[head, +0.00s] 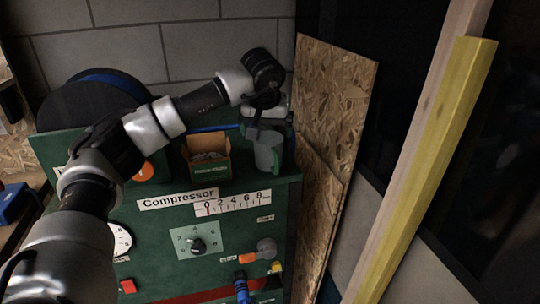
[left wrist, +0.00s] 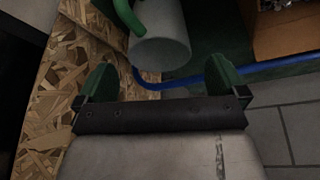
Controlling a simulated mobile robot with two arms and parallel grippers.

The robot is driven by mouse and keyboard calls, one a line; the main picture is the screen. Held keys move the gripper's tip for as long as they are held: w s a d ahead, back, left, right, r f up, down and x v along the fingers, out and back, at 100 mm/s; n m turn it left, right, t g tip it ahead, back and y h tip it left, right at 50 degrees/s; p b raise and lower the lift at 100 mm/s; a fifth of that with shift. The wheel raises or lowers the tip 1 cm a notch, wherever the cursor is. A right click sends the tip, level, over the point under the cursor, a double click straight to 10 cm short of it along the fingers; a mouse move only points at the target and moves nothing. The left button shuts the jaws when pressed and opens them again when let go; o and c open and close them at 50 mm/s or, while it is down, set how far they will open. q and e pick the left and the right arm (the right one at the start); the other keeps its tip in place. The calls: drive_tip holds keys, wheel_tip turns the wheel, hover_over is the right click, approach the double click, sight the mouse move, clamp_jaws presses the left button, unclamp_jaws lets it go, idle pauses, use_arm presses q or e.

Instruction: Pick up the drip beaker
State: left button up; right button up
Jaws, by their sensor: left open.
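The drip beaker (head: 267,157), a pale grey cup with a green handle, stands on the right end of the green compressor top. In the left wrist view the beaker (left wrist: 163,45) shows at the top, its handle on its left side. My left gripper (head: 261,127) is just above and behind the beaker in the head view. In the left wrist view its green fingertips (left wrist: 161,80) are spread wide and empty, with the beaker beyond them and apart from them. My right gripper is not in view.
An open cardboard box (head: 211,170) stands left of the beaker on the green compressor (head: 157,236). A blue hose (left wrist: 215,76) runs behind the beaker. Chipboard sheets (head: 340,95) lean close on the right. A dark reel (head: 75,100) stands at the left.

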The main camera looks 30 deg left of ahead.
sight(268, 141)
use_arm(q)
drive_tip(key=p+x, duration=0.1)
drive_tip(key=x, duration=0.3)
drive_tip(key=shift+f, duration=0.45)
drive_tip(key=shift+d, duration=0.1)
drive_tip(key=c, duration=0.9)
